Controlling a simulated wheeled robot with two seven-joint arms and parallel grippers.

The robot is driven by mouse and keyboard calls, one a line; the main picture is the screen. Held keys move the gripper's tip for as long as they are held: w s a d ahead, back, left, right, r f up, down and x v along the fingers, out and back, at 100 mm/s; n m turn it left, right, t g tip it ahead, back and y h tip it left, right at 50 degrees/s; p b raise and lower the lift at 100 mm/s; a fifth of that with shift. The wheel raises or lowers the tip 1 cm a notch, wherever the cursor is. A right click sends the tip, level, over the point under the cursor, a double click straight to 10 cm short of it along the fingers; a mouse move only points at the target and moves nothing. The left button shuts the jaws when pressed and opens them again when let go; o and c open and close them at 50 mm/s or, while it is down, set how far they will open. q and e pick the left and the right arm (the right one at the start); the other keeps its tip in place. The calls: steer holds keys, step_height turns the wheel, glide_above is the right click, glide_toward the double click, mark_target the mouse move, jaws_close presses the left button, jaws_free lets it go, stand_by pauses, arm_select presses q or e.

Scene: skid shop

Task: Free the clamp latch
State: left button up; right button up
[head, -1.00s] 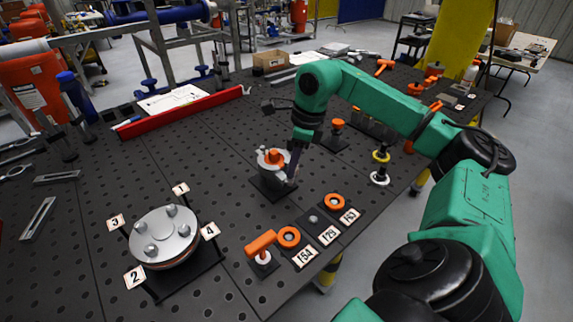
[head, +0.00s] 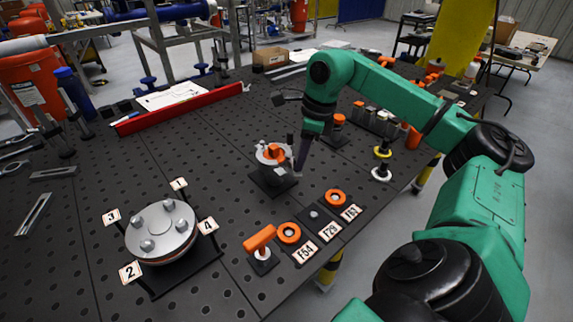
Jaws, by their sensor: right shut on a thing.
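The clamp fixture (head: 265,158) is a round grey metal body with an orange piece (head: 274,152) on top, standing on a dark square base plate (head: 265,184) near the middle of the bench. My right gripper (head: 297,168) reaches down at the right side of this fixture, with its green arm coming in from the right. Its fingers are small and dark here, closed on the latch at the fixture's side. The fingers hide most of the latch, so its exact position is hard to tell. My left gripper is not in view.
A round bolted flange (head: 160,232) with numbered tags stands at lower left. A red bar (head: 180,109) crosses behind. The bench's left middle is mostly clear.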

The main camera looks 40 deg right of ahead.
steer(key=shift+d, duration=0.15)
steer(key=shift+s+d, duration=0.15)
steer(key=shift+d, duration=0.3)
steer(key=shift+d, duration=0.4)
steer(key=o, duration=1.1)
